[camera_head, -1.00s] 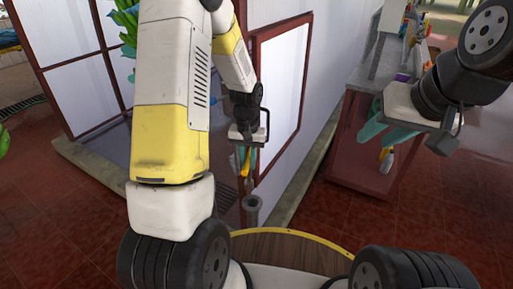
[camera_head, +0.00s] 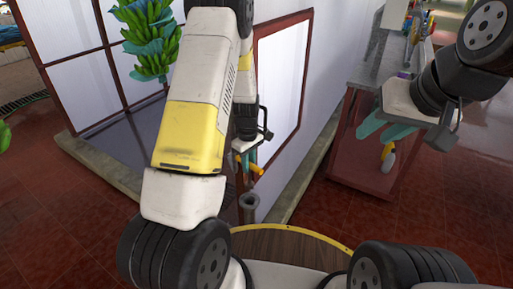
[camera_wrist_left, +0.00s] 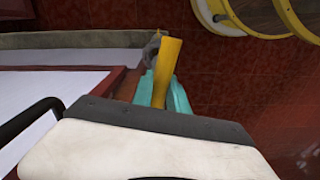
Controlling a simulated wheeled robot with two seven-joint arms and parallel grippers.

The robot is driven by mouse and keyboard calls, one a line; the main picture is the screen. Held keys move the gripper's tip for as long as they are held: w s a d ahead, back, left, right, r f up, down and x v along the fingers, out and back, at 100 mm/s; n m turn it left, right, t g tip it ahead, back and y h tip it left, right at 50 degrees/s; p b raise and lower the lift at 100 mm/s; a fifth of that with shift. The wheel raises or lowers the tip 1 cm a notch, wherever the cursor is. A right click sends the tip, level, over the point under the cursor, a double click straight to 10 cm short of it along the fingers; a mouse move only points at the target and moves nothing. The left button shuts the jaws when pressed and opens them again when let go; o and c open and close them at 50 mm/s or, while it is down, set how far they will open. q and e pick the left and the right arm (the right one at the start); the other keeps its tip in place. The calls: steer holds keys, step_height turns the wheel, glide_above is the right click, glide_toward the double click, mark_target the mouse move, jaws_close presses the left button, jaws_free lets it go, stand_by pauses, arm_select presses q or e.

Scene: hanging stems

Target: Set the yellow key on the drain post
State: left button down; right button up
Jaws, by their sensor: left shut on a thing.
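The yellow key (camera_head: 257,169) is held between the teal fingertips of my left gripper (camera_head: 243,156), tilted in the head view. In the left wrist view the yellow key (camera_wrist_left: 170,60) sticks out past the teal fingers of my left gripper (camera_wrist_left: 163,92). The drain post (camera_head: 249,203), a grey pipe with a flared top, stands below the key in the head view. In the left wrist view the grey drain post (camera_wrist_left: 152,45) is partly hidden behind the key. Whether they touch, I cannot tell. My right gripper (camera_head: 386,131) is empty with its teal fingers apart.
A red-framed white panel (camera_head: 280,85) and a low kerb (camera_head: 305,180) stand beside the post. A dark red cabinet with a grey counter (camera_head: 375,65) is at the right. A green and blue hanging bunch (camera_head: 148,40) is at the upper left. Red tiled floor is open at left.

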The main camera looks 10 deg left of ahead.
mark_target(249, 177)
arm_select(q)
steer(key=shift+w+a+f+n, duration=0.15)
steer(key=shift+w+f+n, duration=0.35)
steer(key=shift+n, duration=0.5)
steer(key=shift+f, duration=6.25)
steer(key=c, duration=1.2)
jaws_free()
steer(key=shift+c, duration=0.2)
steer(key=shift+o, duration=0.3)
steer(key=shift+s, duration=0.1)
steer(key=o, duration=0.3)
steer(key=shift+o, duration=0.2)
